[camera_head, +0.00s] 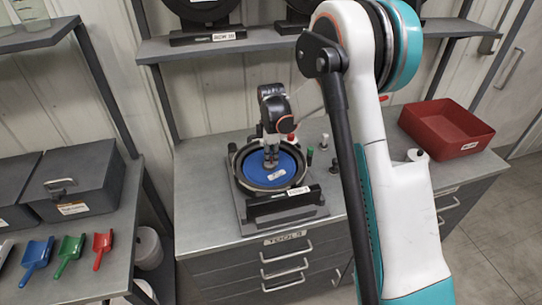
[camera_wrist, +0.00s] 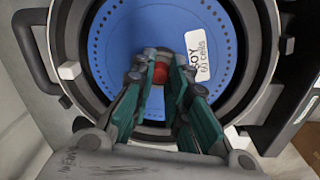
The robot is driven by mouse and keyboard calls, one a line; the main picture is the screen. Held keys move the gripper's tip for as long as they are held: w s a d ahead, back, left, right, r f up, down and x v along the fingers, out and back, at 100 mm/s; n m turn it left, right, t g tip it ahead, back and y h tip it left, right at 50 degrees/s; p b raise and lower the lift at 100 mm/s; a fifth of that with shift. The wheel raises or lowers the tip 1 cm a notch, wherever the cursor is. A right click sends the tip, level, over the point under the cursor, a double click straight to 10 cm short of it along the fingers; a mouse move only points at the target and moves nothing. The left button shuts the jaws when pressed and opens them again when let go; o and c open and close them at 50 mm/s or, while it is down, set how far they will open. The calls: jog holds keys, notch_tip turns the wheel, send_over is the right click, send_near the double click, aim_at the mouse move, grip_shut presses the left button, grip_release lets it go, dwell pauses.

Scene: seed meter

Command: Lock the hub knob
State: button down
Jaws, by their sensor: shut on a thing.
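A blue seed disc (camera_head: 290,162) lies flat in a dark round housing (camera_head: 240,165) on the grey cabinet; its label reads SOY 60 cells in the wrist view. My gripper (camera_head: 271,164) points down at the disc's centre. In the wrist view my gripper (camera_wrist: 161,70) has its green-sided fingers closed around the red hub knob (camera_wrist: 158,75) at the middle of the blue disc (camera_wrist: 125,40). The fingers hide much of the knob and its lower surroundings. In the head view the knob is hidden by my gripper.
A red bin (camera_head: 445,130) stands on the cabinet top at the right. Blue, green and red scoops (camera_head: 70,250) and grey boxes (camera_head: 80,190) are on the left bench. A shelf (camera_head: 185,45) with dark discs is above.

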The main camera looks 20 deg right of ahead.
jog(key=shift+m, duration=0.4)
jog(key=m+b, duration=0.2)
jog(key=m, duration=0.2)
jog(key=m+b, duration=0.1)
jog(key=m, duration=0.3)
jog(key=m+b, duration=0.1)
jog(key=m, duration=0.4)
jog(key=shift+w, duration=0.1)
jog(key=shift+m+g+b, duration=0.3)
jog(key=shift+m+g, duration=0.1)
jog(key=shift+m, duration=1.6)
jog(key=c, duration=1.5)
grip_release()
jog(key=shift+r, duration=0.15)
